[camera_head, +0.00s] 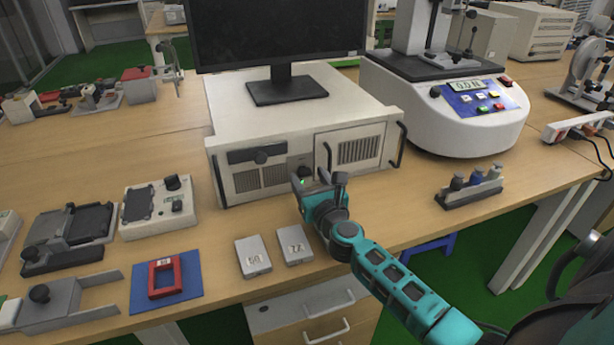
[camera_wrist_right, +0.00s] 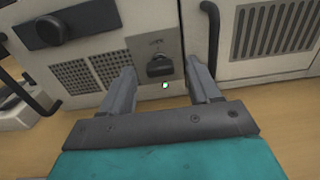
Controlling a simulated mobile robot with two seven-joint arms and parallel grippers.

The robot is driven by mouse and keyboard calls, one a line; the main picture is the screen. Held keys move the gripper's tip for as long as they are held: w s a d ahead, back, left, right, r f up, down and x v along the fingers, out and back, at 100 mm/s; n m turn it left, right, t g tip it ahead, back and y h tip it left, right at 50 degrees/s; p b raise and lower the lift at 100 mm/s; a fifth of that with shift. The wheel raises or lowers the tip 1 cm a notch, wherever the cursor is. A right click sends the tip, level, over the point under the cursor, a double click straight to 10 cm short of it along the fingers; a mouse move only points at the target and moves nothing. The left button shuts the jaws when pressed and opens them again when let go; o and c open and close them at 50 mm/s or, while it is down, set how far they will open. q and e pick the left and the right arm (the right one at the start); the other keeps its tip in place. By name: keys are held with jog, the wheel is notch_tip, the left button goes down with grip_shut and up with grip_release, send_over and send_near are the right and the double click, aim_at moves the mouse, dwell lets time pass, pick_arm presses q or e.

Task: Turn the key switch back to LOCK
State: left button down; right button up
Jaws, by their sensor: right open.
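The key switch (camera_wrist_right: 159,66) is a dark knob on a light plate on the front of the white instrument cabinet (camera_head: 217,143). In the right wrist view it sits between and beyond my right gripper's fingers (camera_wrist_right: 160,88), and the label above it is too small to read surely. In the head view my right gripper (camera_head: 319,181) is in front of the cabinet's front panel and partly hides the switch area. The gripper is open and empty, with the knob apart from both fingers. A small green light (camera_wrist_right: 165,86) shows just below the knob. My left gripper is not in view.
A monitor (camera_head: 285,90) stands on the cabinet. Black handles (camera_wrist_right: 210,35) stick out beside the switch. Two small grey blocks (camera_head: 253,257) lie in front on the table. A white test machine (camera_head: 455,125) stands at right, and a blue mat with a red frame (camera_head: 165,279) lies at left.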

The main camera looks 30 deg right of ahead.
jog(key=shift+x, duration=0.9)
jog(key=c, duration=1)
